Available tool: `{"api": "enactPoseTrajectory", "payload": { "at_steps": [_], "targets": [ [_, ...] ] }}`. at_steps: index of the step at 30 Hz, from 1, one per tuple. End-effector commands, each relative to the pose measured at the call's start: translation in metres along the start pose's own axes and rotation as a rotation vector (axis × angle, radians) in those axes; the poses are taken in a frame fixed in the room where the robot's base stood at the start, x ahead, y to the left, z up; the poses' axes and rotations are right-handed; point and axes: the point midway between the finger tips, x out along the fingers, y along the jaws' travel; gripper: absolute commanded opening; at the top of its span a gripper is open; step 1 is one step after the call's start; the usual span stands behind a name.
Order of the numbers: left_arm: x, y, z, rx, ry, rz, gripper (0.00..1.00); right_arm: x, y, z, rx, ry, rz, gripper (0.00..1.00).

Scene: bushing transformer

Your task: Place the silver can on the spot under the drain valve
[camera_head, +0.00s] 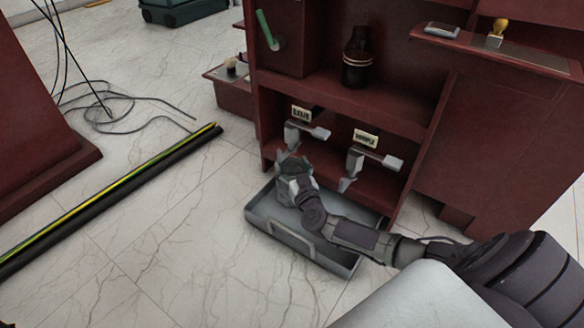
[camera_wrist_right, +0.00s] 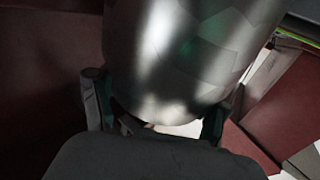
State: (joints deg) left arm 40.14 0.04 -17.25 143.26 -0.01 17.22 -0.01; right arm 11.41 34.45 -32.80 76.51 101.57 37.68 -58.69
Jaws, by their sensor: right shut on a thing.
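The silver can (camera_wrist_right: 190,50) fills the upper middle of the right wrist view, with a finger at each side of it. My right gripper (camera_head: 295,182) is shut on the can, above the grey tray (camera_head: 270,232) and just under the left valve (camera_head: 297,134). That valve has a small label, hard to read, above it. A second valve (camera_head: 360,160), labelled SAMPLE, is to its right. In the head view the can is mostly hidden by my gripper and blends with it. I cannot tell whether it touches the tray. My left gripper is not in view.
The dark red cabinet (camera_head: 480,150) stands behind the tray, with a brown bottle (camera_head: 358,58) on its shelf. A side shelf at the upper right holds a yellow-handled stamp (camera_head: 497,33). A long black bar (camera_head: 110,200) and loose cables lie on the floor at left.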

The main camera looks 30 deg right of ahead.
Motion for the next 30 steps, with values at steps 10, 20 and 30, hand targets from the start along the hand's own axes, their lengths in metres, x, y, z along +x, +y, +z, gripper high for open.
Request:
{"api": "enactPoseTrajectory", "payload": {
  "at_steps": [10,20,30],
  "targets": [
    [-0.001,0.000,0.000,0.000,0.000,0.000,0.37,0.000,0.000,0.003,-0.001,0.000,0.000,1.00],
    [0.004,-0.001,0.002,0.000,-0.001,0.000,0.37,-0.004,0.000,-0.001,0.001,-0.003,0.000,1.00],
    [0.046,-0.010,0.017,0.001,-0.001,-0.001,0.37,-0.070,0.000,-0.005,0.000,-0.007,0.000,1.00]
  ]
}}
